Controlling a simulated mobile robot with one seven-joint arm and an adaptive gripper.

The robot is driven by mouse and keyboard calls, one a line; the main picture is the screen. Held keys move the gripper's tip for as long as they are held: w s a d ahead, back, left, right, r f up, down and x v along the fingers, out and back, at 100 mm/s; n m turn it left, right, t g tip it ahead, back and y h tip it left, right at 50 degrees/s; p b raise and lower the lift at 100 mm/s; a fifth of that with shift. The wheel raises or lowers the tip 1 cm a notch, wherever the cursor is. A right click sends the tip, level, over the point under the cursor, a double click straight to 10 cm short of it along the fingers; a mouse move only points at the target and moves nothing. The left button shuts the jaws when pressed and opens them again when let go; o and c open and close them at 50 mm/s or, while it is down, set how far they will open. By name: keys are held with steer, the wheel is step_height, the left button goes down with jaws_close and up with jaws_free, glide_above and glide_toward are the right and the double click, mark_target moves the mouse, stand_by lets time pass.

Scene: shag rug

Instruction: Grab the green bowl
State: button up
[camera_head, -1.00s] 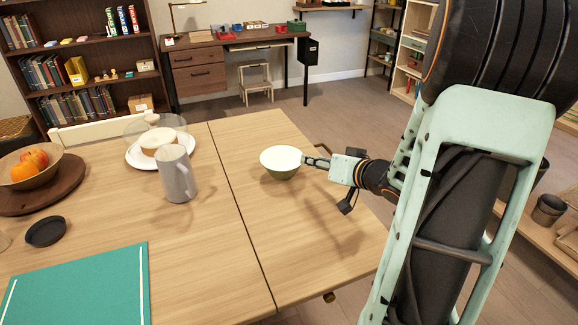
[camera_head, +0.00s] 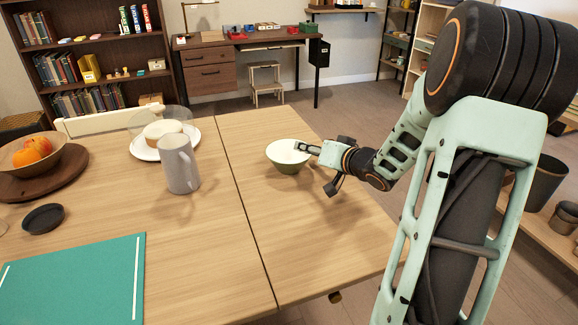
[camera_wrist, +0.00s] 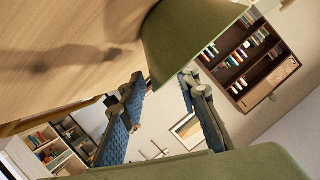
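The green bowl (camera_head: 288,165), pale inside, stands on the right part of the wooden table. In the wrist view the bowl (camera_wrist: 190,40) fills the top middle, its green outer wall close to the fingertips. My gripper (camera_head: 303,148) is at the bowl's right rim in the head view, with a fingertip overlapping the rim. In the wrist view my gripper (camera_wrist: 158,95) has its two blue-padded fingers spread apart, with the bowl's edge between or just beyond the tips. I cannot tell whether either finger touches the bowl.
A grey mug (camera_head: 179,165) stands left of the bowl, with a cake on a white plate (camera_head: 146,152) behind it. A fruit bowl (camera_head: 52,157) and a teal mat (camera_head: 75,285) are farther left. The table is clear in front of the bowl.

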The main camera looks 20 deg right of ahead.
steer(key=shift+w+f, duration=0.2)
steer(key=shift+w, duration=0.4)
jaws_close()
